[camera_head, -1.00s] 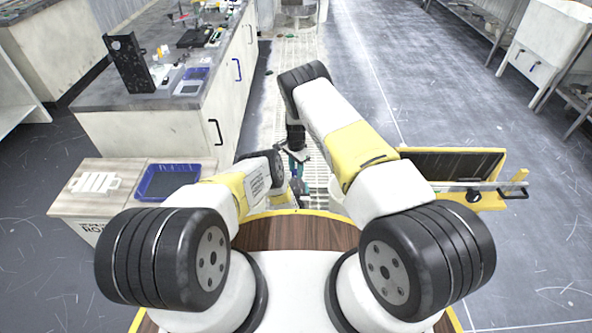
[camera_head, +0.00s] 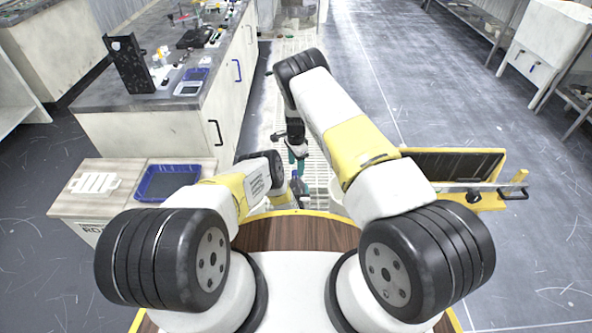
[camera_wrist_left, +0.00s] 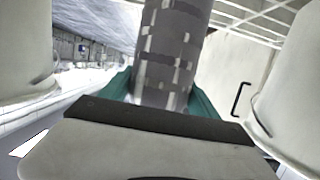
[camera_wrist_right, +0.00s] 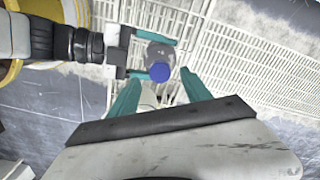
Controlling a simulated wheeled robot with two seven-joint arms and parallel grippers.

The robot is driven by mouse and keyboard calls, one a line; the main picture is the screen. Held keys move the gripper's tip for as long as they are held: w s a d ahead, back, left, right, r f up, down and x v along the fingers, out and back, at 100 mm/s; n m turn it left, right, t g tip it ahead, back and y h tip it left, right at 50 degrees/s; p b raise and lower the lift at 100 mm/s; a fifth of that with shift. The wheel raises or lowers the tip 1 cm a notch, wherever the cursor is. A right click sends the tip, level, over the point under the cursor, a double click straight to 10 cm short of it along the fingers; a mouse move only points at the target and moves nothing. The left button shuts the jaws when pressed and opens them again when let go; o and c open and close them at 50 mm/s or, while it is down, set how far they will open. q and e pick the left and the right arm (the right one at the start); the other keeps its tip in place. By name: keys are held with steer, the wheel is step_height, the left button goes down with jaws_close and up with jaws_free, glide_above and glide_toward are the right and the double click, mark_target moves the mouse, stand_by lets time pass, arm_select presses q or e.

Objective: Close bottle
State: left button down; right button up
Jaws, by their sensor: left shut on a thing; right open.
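A grey bottle (camera_wrist_left: 172,55) stands between the teal fingers of my left gripper (camera_wrist_left: 160,98), which is shut on it. In the right wrist view the bottle (camera_wrist_right: 157,51) is seen from above with a round blue cap (camera_wrist_right: 159,72) at its top. I cannot tell whether the cap is seated tight. My right gripper (camera_wrist_right: 162,97) is open, with its two teal fingers apart on either side of and just short of the cap. In the head view the right gripper (camera_head: 297,160) is just beyond the bottle, which shows small and partly hidden.
A white slotted grate (camera_wrist_right: 240,60) lies below the grippers. A lab bench (camera_head: 135,95) with several items stands at the left. A blue tray (camera_head: 168,182) sits on a low cabinet. A yellow-framed panel (camera_head: 455,170) is at the right. The floor (camera_head: 450,90) beyond is open.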

step_height(320, 180, up, 9)
steer(key=shift+f, duration=0.1)
arm_select(q)
steer(key=shift+c, duration=0.6)
jaws_free()
steer(key=v, duration=0.7)
steer(key=shift+s, duration=0.4)
steer(key=shift+r, duration=0.15)
